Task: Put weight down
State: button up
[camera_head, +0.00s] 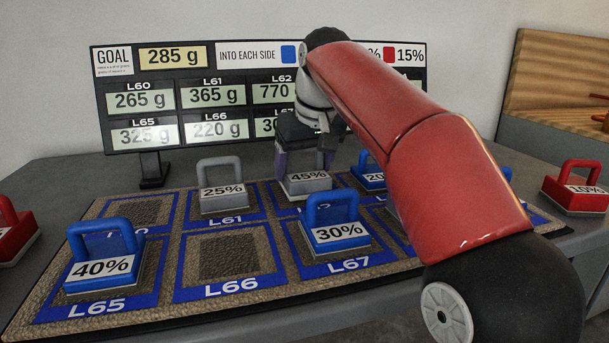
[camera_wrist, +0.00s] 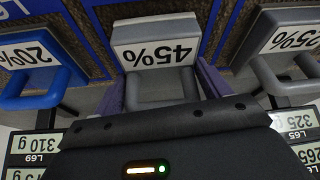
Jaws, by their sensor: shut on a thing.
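The grey 45% weight (camera_head: 308,183) is at the L62 cell in the back row of the mat, behind the blue 30% weight (camera_head: 338,228). My gripper (camera_head: 306,160) is around its handle from above, with purple fingers on either side. In the wrist view the 45% weight (camera_wrist: 154,48) sits between the fingers (camera_wrist: 160,90). Its base appears to be on or very close to the mat; I cannot tell if it touches. Part of the handle is hidden by the gripper.
The mat (camera_head: 50,275) also bears a grey 25% weight (camera_head: 222,190), a blue 40% weight (camera_head: 103,262) and a blue 20% weight (camera_head: 369,178). The L66 cell (camera_head: 228,256) is empty. A display board (camera_head: 190,75) stands behind. A red 10% weight (camera_head: 577,193) is off the mat at right.

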jog(key=shift+f, duration=0.2)
jog(key=shift+f, duration=0.15)
jog(key=o, duration=1.3)
jog(key=p+v, duration=0.4)
jog(key=v, duration=0.8)
jog(key=shift+p, duration=0.35)
